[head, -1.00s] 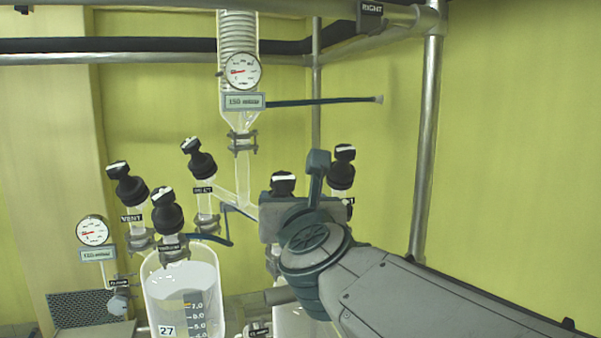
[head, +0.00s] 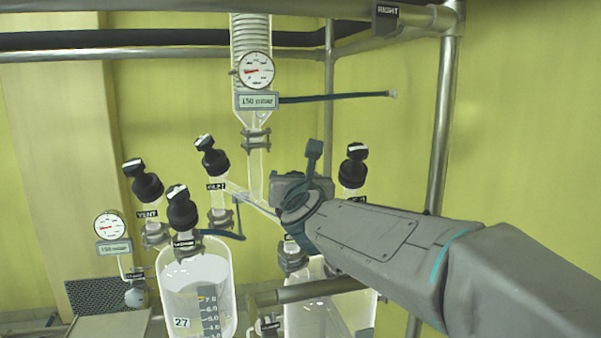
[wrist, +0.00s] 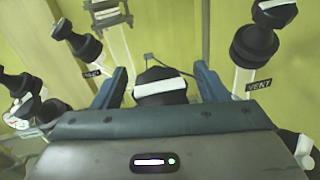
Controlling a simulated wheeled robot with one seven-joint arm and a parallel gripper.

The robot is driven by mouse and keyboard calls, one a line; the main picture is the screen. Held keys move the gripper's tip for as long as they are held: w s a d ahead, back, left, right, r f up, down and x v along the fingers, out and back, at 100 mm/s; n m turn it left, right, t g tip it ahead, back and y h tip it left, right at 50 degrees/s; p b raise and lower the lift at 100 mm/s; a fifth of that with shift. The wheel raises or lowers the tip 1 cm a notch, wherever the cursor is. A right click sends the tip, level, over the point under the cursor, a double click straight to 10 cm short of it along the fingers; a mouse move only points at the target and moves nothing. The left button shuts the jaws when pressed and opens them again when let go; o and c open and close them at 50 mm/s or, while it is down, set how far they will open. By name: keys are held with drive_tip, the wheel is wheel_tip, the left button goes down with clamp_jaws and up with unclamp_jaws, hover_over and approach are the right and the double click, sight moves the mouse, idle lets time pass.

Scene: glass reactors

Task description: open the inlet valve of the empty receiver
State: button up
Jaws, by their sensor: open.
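My gripper (wrist: 161,88) is open, its two blue fingers on either side of a black valve knob (wrist: 160,92) with a white bar lying crosswise in the wrist view. Contact cannot be seen, and this knob's label is hidden. In the head view my gripper (head: 298,185) covers this knob, above the right-hand glass receiver (head: 300,318), which shows no clear liquid. Another black knob (head: 355,160) of that receiver stands right of my gripper; in the wrist view a knob (wrist: 254,45) labelled VENT stands to the right.
The left receiver (head: 195,280) holds pale liquid and carries several black knobs, including VENT (head: 145,185) and INLET (head: 211,157). A glass condenser (head: 252,90) with a gauge (head: 257,70) hangs above. A metal frame post (head: 442,120) stands at the right.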

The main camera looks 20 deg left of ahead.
drive_tip(key=shift+w+a, duration=0.2)
drive_tip(key=shift+w, duration=0.3)
drive_tip(key=c, duration=1)
drive_tip(key=n+b, duration=0.1)
drive_tip(key=b, duration=0.2)
drive_tip(key=shift+f+y, duration=0.25)
drive_tip(key=shift+y, duration=0.15)
